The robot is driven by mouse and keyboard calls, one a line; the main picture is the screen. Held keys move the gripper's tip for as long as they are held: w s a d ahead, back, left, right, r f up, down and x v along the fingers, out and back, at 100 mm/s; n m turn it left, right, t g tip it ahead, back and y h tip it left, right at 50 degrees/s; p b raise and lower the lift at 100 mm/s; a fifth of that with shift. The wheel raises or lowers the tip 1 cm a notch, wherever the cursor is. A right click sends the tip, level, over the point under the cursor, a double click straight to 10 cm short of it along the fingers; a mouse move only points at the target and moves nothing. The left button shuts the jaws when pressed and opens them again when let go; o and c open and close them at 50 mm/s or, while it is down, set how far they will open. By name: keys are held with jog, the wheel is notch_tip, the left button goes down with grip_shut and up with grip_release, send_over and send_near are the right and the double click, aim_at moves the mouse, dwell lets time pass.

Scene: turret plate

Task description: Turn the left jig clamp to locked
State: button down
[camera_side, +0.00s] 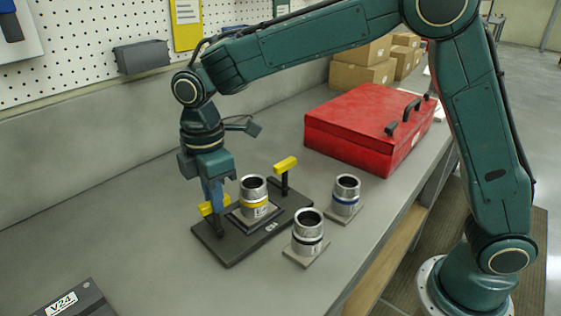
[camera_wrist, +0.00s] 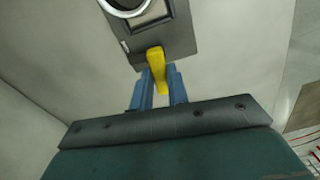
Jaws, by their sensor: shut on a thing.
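The left jig clamp (camera_side: 205,209) has a yellow handle and stands at the left end of the dark jig plate (camera_side: 228,250). My gripper (camera_side: 214,200) points down over it, shut on the yellow handle. In the wrist view the handle (camera_wrist: 157,68) lies between my two blue fingers, its far end over the plate edge (camera_wrist: 183,45). My fingers partly hide the clamp in the side view. The right clamp (camera_side: 285,165), also yellow on a dark post, stands at the plate's other end. A metal cylinder with a yellow band (camera_side: 254,196) sits upright on the plate between the clamps.
A black-banded cylinder (camera_side: 308,232) and a blue-banded cylinder (camera_side: 346,196) stand on small square bases right of the jig. A red toolbox (camera_side: 350,130) lies behind. A dark box labelled V24 (camera_side: 75,303) is at the front left. The bench left of the jig is clear.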

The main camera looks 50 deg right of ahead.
jog(key=m, duration=0.8)
jog(key=shift+m, duration=0.3)
jog(key=m, duration=0.4)
jog(key=shift+m, duration=2.1)
jog(key=c, duration=1.4)
grip_release()
jog(key=shift+o, duration=0.2)
jog(key=shift+r, duration=0.15)
